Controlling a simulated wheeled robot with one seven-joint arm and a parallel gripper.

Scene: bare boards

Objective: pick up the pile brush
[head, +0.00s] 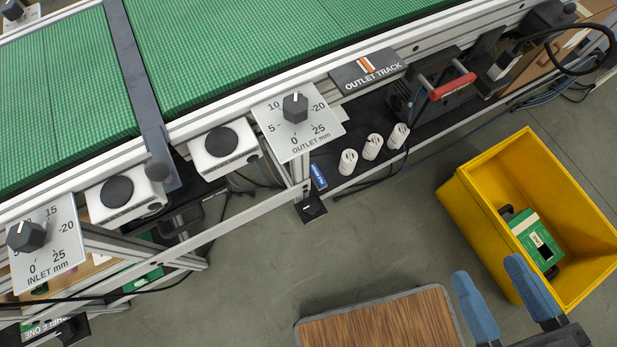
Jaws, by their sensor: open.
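I cannot make out a pile brush for certain in the head view. My gripper (489,270) is at the lower right, its two blue-padded fingers apart with nothing visible between them. It shows in front of the near left side of a yellow bin (466,205). In the bin lies a green and white block-like item with black ends (538,240); its type is unclear. A small blue piece with white lettering (318,177) is by the machine's frame, too small to read.
A green-belted conveyor (230,45) with dials crosses the top. A wood-topped surface (385,325) is at the bottom. Grey floor is clear in the middle.

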